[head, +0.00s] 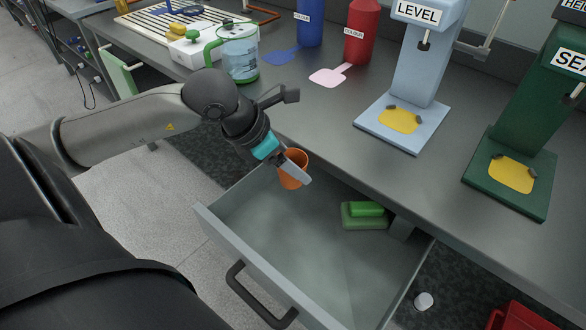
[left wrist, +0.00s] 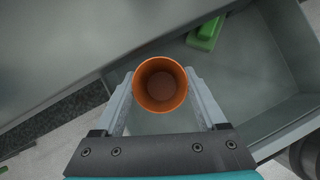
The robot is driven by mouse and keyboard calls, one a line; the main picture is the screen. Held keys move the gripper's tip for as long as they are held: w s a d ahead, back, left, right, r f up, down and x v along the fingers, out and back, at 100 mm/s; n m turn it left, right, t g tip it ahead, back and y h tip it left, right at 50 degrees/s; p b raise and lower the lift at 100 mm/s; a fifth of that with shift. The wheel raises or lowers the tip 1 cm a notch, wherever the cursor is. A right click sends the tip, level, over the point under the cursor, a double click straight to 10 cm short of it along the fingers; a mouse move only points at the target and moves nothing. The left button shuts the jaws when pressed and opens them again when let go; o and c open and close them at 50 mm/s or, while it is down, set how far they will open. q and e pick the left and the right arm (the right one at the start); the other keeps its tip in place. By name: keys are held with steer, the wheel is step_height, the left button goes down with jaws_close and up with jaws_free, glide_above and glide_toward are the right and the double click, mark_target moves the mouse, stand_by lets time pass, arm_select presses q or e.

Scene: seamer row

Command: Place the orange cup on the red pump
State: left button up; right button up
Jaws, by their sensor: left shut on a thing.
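The orange cup (head: 291,178) is held upright between the fingers of my left gripper (head: 297,168), over the back left part of an open drawer near the bench's front edge. In the left wrist view the orange cup (left wrist: 160,86) sits between both fingers of the left gripper (left wrist: 161,95), its open mouth facing the camera and its inside looking empty. The red pump (head: 360,35) stands at the back of the bench, with a pale pink plate (head: 328,77) reaching forward from it. Nothing is on that plate. My right gripper is not in view.
The drawer (head: 240,240) is pulled out and holds a green block (head: 365,216). A blue pump (head: 310,22) stands left of the red one. A clear jug (head: 239,55) stands further left. The LEVEL machine (head: 420,60) and a green machine (head: 525,130) stand to the right.

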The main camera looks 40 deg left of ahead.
mark_target(292, 159)
arm_select(q)
step_height(292, 159, up, 7)
steer(key=shift+f+p, duration=0.1)
steer(key=shift+p, duration=0.85)
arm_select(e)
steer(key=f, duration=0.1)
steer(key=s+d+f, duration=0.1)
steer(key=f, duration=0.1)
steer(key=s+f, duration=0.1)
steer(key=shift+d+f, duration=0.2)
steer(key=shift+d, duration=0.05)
